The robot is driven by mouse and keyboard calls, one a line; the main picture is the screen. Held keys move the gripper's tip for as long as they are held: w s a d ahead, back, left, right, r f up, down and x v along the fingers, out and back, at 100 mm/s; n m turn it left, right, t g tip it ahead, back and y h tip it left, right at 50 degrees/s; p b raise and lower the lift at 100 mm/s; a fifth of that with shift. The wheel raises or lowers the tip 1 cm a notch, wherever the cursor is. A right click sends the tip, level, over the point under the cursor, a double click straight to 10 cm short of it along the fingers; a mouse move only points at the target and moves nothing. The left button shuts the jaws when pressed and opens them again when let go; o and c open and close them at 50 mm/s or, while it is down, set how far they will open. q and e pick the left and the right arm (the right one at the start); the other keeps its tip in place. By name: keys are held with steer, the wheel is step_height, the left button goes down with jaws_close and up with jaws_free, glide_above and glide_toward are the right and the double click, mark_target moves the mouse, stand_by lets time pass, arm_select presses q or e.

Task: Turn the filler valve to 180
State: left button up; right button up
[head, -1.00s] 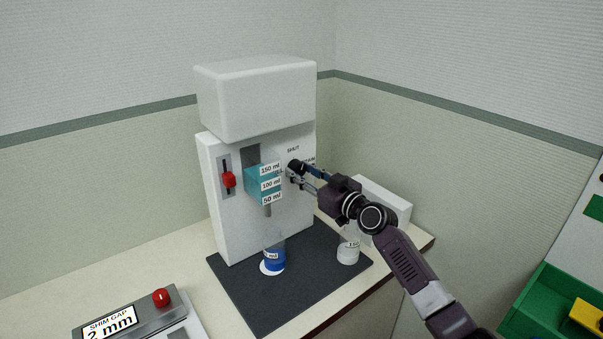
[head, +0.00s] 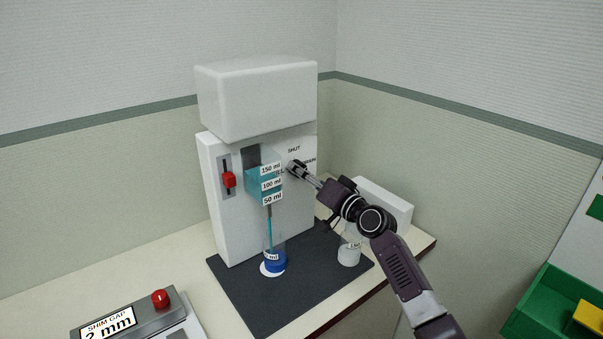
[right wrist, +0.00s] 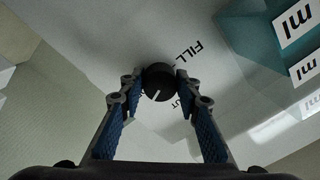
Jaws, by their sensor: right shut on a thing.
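The filler valve is a round black knob (right wrist: 159,80) on the white machine's front (head: 232,225). Its white pointer line aims down and slightly left in the right wrist view. The word FILL shows at the knob's upper right there, and part of SHUT at its lower right. My right gripper (head: 299,168) is shut on the knob, one finger on each side. The teal liquid chamber (head: 257,184) has 150, 100 and 50 ml labels. A thin teal stream (head: 269,230) runs from its nozzle into a clear vessel with blue at its base (head: 275,263). My left gripper is not in view.
A small clear container (head: 349,255) stands on the dark mat (head: 250,305), right of the vessel. A white box (head: 385,205) is behind my right arm. A red slider (head: 229,180) is on the machine. A shim gap device (head: 140,315) sits front left. Green bins (head: 540,300) are at right.

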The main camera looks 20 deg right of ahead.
steer(key=shift+m+p, duration=0.5)
steer(key=shift+m, duration=1.5)
steer(key=o, duration=1.2)
steer(key=shift+c, duration=0.2)
steer(key=shift+s, duration=0.15)
steer(key=v, duration=1.1)
steer(key=shift+s, duration=0.35)
steer(key=shift+d+f, duration=0.1)
steer(key=shift+f, duration=0.05)
